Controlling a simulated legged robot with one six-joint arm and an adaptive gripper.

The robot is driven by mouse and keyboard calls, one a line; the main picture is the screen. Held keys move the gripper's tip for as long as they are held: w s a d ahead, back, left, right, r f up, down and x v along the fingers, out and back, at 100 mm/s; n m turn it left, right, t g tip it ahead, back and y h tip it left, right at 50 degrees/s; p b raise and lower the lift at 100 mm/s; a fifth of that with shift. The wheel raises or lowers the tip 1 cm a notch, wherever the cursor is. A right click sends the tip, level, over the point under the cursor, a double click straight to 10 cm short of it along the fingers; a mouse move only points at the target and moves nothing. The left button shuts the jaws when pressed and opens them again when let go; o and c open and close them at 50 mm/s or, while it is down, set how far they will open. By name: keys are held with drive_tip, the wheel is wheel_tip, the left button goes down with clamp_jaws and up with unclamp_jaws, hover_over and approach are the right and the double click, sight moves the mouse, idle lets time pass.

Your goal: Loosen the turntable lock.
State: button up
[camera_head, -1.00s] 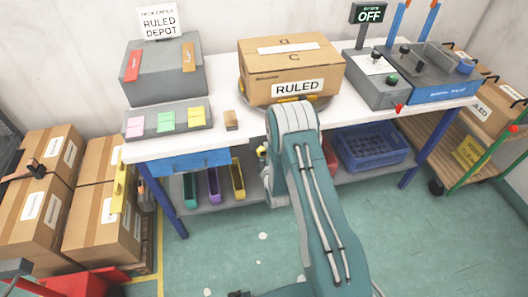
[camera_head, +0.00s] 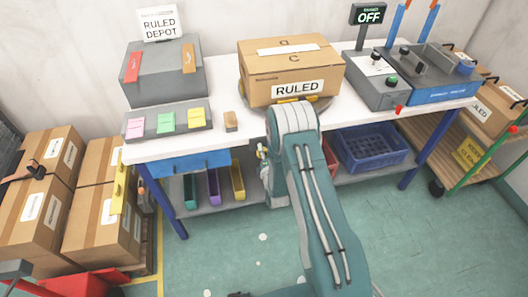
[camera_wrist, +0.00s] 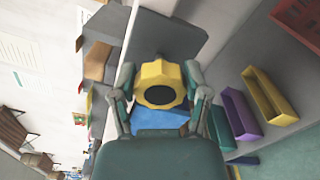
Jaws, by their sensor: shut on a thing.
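A yellow faceted knob (camera_wrist: 160,70) with a dark round centre, which I take to be the turntable lock, shows in the wrist view. My gripper (camera_wrist: 160,86) is shut on it, with one finger on each side. In the head view a small yellow part (camera_head: 261,152) shows under the table's front edge, left of my arm, and my arm hides most of the gripper.
The white table (camera_head: 225,142) has a block with coloured notes (camera_head: 170,119) at left and a grey control box (camera_head: 377,80) at right. Below are coloured bins (camera_head: 214,187) and a blue crate (camera_head: 368,148). Stacked boxes (camera_head: 100,225) stand at left. The green floor in front is open.

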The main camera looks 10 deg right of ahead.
drive_tip(key=shift+s+a+f+n, duration=0.15)
drive_tip(key=shift+f+n, duration=0.15)
drive_tip(key=shift+n, duration=0.2)
drive_tip(key=o, duration=1.2)
drive_tip(key=shift+c, duration=0.2)
drive_tip(key=shift+a, duration=0.1)
drive_tip(key=shift+r, duration=0.15)
drive_tip(key=s, duration=1.1)
drive_tip(key=shift+s, duration=0.4)
